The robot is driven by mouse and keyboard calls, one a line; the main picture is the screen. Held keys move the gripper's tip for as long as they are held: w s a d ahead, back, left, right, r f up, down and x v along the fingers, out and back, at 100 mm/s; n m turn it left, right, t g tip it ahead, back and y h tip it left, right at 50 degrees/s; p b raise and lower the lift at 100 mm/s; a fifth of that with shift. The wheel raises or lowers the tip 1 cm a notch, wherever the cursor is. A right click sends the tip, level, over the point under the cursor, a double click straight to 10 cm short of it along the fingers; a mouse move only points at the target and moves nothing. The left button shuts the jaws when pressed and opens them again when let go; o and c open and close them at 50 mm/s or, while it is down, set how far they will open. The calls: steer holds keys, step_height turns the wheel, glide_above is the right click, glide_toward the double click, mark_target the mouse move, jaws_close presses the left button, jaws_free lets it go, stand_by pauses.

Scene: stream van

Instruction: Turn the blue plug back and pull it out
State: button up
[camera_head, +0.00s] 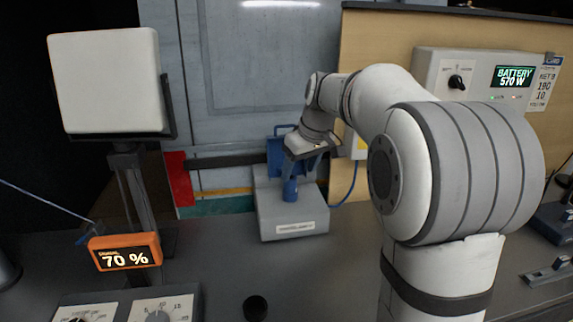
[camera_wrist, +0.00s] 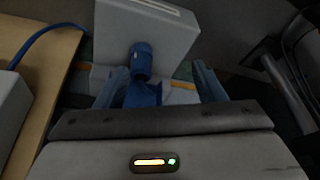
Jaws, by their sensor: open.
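A blue flap (camera_head: 279,148) is raised behind the plug, partly hidden by my gripper.
A blue cable (camera_head: 348,190) runs on the right of the box. An orange display (camera_head: 125,252) reading 70 % and a white panel on a stand (camera_head: 106,82) are on the left. A dark knob (camera_head: 255,308) lies in front. The counter before the box is mostly clear.

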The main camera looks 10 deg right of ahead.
steer(key=n+b, duration=0.2)
glide_above(289, 187)
steer(key=d, duration=0.2)
step_height(289, 187, down, 2)
steer(key=shift+t+y, duration=0.3)
steer(key=shift+y, duration=0.1)
steer(key=shift+b+x, duration=0.3)
steer(key=shift+x, duration=3.45)
steer(key=shift+s+d, duration=0.15)
steer(key=shift+c, duration=0.3)
steer(key=c, duration=1.1)
steer(key=shift+m, duration=0.3)
